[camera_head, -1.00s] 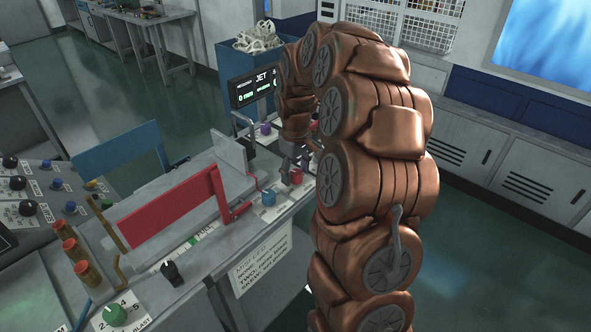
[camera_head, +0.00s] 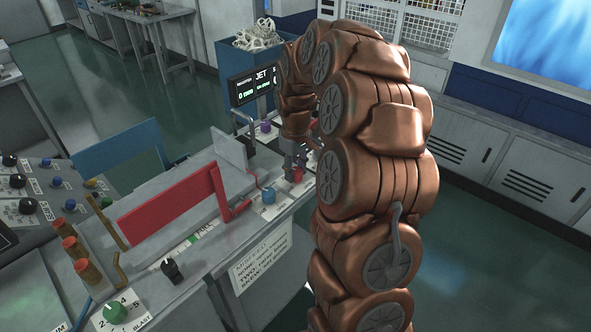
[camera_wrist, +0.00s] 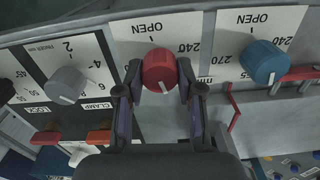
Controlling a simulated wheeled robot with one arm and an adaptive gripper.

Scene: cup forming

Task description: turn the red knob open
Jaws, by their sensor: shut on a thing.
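The red knob (camera_wrist: 159,69) sits on a white dial plate marked OPEN in the wrist view, and its label reads upside down there. A pale pointer line shows on the knob's lower side, facing away from the OPEN mark. My gripper (camera_wrist: 160,80) has one finger on each side of the knob and is shut on it. In the head view, my gripper (camera_head: 292,158) is down at the red knob (camera_head: 297,175), which is partly hidden by the fingers.
A blue knob (camera_wrist: 263,60) with its own OPEN plate stands to the right in the wrist view, and a grey knob (camera_wrist: 66,85) to the left. A red lever bar (camera_head: 168,206) lies across the bench in the head view. A display (camera_head: 251,86) stands behind.

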